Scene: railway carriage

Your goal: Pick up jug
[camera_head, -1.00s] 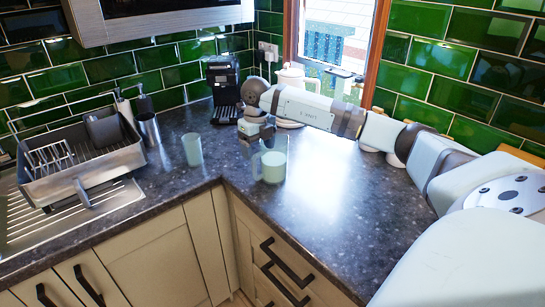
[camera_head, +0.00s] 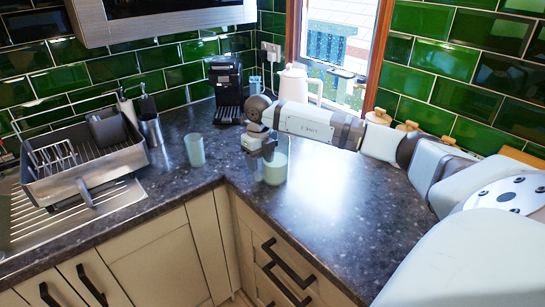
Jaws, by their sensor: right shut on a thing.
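The jug (camera_head: 275,170) is a pale, milky green-white vessel standing upright on the dark worktop, near the inner corner of the counter. My right gripper (camera_head: 262,158) is at the jug's left side, where the handle showed earlier. It is shut on the jug there; the fingers hide the handle. The jug's base appears to be on the worktop, though I cannot tell whether it is slightly raised. My left gripper is not in view.
A pale tumbler (camera_head: 194,150) stands left of the jug. A black coffee machine (camera_head: 226,88) and a white kettle (camera_head: 298,84) stand behind. A dish rack (camera_head: 92,180) is at the left. The worktop (camera_head: 335,215) right of the jug is clear.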

